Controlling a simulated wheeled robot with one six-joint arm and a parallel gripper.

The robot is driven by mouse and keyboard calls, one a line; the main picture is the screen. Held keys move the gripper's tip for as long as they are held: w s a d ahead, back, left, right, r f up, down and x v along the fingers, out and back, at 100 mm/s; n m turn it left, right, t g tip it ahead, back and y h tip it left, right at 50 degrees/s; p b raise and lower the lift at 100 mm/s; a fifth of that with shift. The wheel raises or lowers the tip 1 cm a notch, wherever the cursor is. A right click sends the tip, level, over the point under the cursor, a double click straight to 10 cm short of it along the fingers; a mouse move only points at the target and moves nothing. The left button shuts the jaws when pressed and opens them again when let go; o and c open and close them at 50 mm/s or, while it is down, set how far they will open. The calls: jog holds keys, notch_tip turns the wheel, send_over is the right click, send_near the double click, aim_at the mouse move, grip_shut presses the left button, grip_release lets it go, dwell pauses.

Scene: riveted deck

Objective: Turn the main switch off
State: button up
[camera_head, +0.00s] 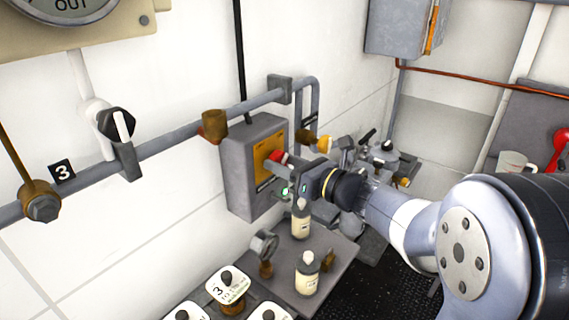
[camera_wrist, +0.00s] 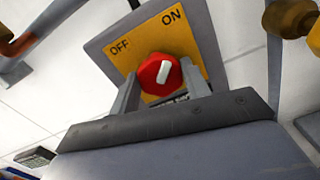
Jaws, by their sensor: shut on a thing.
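The main switch is a red round knob (camera_wrist: 160,75) with a white pointer bar, on a yellow plate (camera_wrist: 183,38) marked OFF at the left and ON at the right in the wrist view. The pointer slants up and to the right, towards ON rather than OFF. In the head view the red knob (camera_head: 278,157) shows on the front of a grey wall box (camera_head: 238,180). My gripper (camera_head: 284,168) is at the box front. Its two fingers (camera_wrist: 163,86) are shut on the knob, one on each side.
A pipe (camera_head: 185,132) runs along the wall above, with a black-handled valve (camera_head: 117,124) at the left. Brass fittings and valves crowd the right.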

jog(key=shift+c, duration=0.6)
jog(key=shift+f+n+b, duration=0.15)
jog(key=shift+n+b, duration=0.15)
jog(key=shift+b, duration=0.3)
jog(key=n+b, duration=0.2)
jog(key=b, duration=0.2)
jog(key=shift+f+n, duration=0.2)
jog(key=shift+n, duration=0.2)
jog(key=n+b, duration=0.5)
jog(key=b, duration=0.2)
jog(key=shift+b, duration=0.3)
jog(key=n+b, duration=0.5)
jog(key=b, duration=0.1)
jog(key=shift+n, duration=0.4)
jog(key=n+b, duration=0.1)
jog(key=b, duration=0.1)
jog(key=n+b, duration=0.2)
jog(key=shift+r+n, duration=0.2)
jog(key=shift+n, duration=0.1)
